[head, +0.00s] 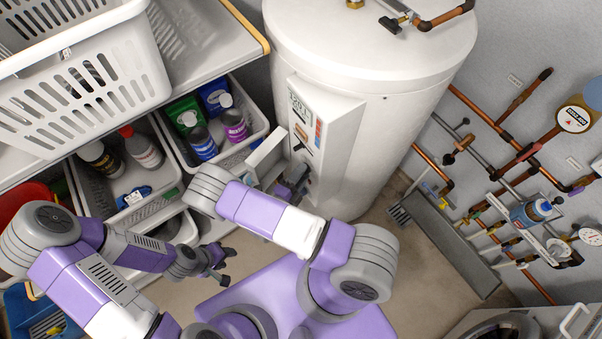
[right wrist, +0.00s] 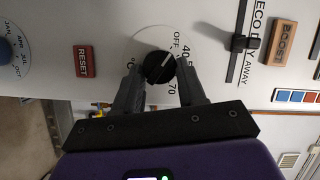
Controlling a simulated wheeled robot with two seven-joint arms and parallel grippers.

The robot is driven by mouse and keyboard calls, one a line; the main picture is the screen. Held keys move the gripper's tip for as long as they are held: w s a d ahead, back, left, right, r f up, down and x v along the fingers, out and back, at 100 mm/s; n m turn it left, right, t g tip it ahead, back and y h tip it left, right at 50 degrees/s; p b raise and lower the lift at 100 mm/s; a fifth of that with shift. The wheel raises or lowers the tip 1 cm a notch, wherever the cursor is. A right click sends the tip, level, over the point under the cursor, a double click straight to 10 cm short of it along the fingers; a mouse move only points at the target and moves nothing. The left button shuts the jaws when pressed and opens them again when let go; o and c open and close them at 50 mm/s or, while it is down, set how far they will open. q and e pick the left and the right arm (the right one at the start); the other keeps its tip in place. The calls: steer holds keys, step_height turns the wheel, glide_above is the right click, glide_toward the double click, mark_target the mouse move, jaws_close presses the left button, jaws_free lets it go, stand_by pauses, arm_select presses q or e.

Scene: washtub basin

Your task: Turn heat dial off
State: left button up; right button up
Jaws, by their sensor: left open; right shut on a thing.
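The heat dial (right wrist: 159,67) is a round black knob on the white panel, seen in the right wrist view. Around it are printed OFF and temperature numbers. A thin pale mark on it seems to point up and right, toward the lower numbers; its exact setting is hard to read. My right gripper (right wrist: 158,72) is shut on the dial, one finger on each side. In the head view my right gripper (head: 298,178) is at the lower part of the heater's panel (head: 324,125), and the dial is hidden there. My left gripper (head: 217,266) is open and empty, low over the floor.
The white water heater (head: 360,60) stands at the centre back. Shelves with white baskets (head: 140,85) and bottles are at left. Pipes and gauges (head: 574,118) line the right wall. A red RESET button (right wrist: 83,60) and an ECO/AWAY slider (right wrist: 240,43) flank the dial.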

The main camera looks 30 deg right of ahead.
stand_by(0.4)
steer(key=o, duration=1.1)
steer(key=shift+c, duration=0.2)
steer(key=v, duration=0.7)
steer(key=shift+a, duration=0.25)
steer(key=shift+s+r, duration=0.1)
steer(key=shift+r, duration=0.05)
